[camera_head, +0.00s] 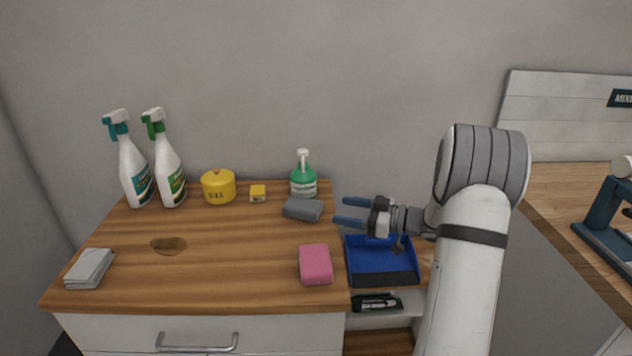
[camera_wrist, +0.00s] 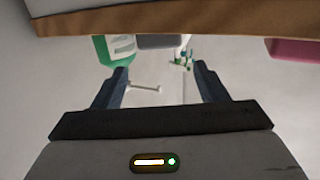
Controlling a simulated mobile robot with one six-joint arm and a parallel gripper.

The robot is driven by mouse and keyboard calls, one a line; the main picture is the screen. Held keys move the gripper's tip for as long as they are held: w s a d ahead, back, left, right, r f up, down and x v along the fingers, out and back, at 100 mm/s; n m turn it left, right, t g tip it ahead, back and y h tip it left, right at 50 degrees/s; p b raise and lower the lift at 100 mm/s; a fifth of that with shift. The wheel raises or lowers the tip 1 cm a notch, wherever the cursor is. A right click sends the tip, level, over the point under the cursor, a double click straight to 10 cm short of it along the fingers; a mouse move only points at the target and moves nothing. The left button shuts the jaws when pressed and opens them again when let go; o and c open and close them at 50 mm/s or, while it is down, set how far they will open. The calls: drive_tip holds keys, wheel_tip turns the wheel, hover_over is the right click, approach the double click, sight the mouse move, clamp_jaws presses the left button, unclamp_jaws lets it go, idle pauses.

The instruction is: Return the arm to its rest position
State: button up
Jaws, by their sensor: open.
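My white and grey arm (camera_head: 468,260) rises on the right side of the head view and bends at a large grey joint. My gripper (camera_head: 350,212) points left, above the right part of the wooden counter. Its two blue fingers are apart with nothing between them. In the wrist view the gripper (camera_wrist: 160,90) also shows two spread dark fingers and empty space between them. The arm's lower end is cut off by the picture edge.
A blue tray (camera_head: 382,282) lies below my gripper. A pink sponge (camera_head: 315,264), a grey block (camera_head: 302,209) and a green pump bottle (camera_head: 303,182) stand nearby. Spray bottles (camera_head: 168,172) stand at the left. A teal device (camera_head: 604,210) is on the right counter.

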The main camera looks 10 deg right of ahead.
wheel_tip(320, 180, up, 13)
drive_tip(key=m+t+h+p, duration=0.3)
drive_tip(key=m+h+p, duration=0.4)
drive_tip(key=h, duration=0.8)
drive_tip(key=s+a+m+g+p, duration=0.1)
drive_tip(key=s+a+g, duration=0.2)
drive_tip(key=s, duration=0.6)
drive_tip(key=s+a+m+g+p, duration=0.1)
drive_tip(key=s+a+g, duration=0.2)
drive_tip(key=s, duration=0.7)
drive_tip(key=s+a+m+g+p, duration=0.2)
drive_tip(key=s+a+g, duration=0.2)
drive_tip(key=s, duration=0.6)
drive_tip(key=shift+f+y, duration=0.2)
drive_tip(key=shift+y, duration=0.1)
